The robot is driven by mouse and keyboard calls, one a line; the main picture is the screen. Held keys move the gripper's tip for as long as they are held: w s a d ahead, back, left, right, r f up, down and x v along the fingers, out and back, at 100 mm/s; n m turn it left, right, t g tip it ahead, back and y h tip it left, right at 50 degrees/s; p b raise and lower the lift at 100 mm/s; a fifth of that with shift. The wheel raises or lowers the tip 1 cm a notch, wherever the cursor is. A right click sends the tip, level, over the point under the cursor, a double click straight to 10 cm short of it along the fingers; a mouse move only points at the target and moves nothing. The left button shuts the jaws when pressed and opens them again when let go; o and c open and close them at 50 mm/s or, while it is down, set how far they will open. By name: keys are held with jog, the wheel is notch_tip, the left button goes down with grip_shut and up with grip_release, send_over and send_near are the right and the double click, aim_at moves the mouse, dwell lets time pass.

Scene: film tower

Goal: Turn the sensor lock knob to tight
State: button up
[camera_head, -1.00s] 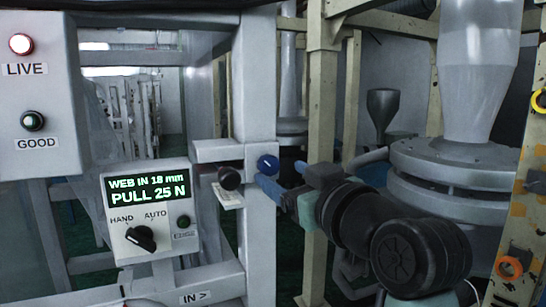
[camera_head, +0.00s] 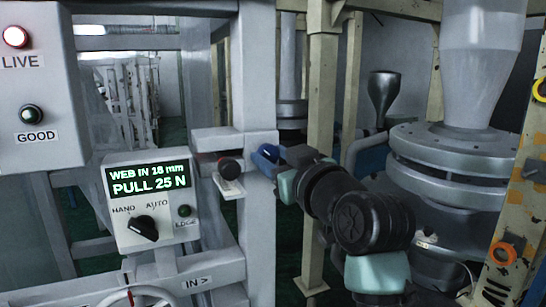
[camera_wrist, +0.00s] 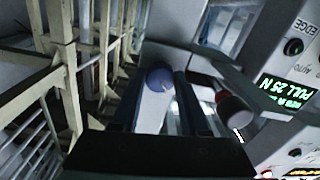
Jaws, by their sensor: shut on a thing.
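The round blue knob (camera_head: 265,155) sits on the grey bracket of the upright post. It also shows in the wrist view (camera_wrist: 160,78), with a small pale mark on its face. My gripper (camera_head: 272,157) is at the knob, and in the wrist view its two dark fingers (camera_wrist: 160,84) stand on either side of it. The gripper is shut on the knob. The fingers and my wrist partly hide the knob in the head view. A dark cylinder (camera_head: 230,168) with a reddish end sits beside it on the left.
The control box (camera_head: 150,200) stands left of the post, its display reading WEB IN 18 mm, PULL 25 N. A white label plate (camera_head: 228,187) hangs below the dark cylinder. Beige frame posts (camera_head: 322,100) and a grey machine (camera_head: 455,150) stand to the right.

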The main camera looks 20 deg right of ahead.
grip_shut()
jog(key=shift+m, duration=0.4)
jog(key=m+p, duration=0.1)
jog(key=m, duration=0.2)
jog(key=shift+m+p, duration=0.3)
jog(key=m+p, duration=0.2)
jog(key=m, duration=0.2)
jog(key=shift+a+m, duration=0.1)
jog(key=shift+m, duration=0.2)
jog(key=m+p, duration=0.2)
jog(key=m, duration=0.2)
jog(key=shift+r+m, duration=0.1)
jog(key=shift+m, duration=0.3)
jog(key=shift+m+h+p, duration=0.3)
jog(key=shift+m+p, duration=1.1)
jog(key=shift+m, duration=0.8)
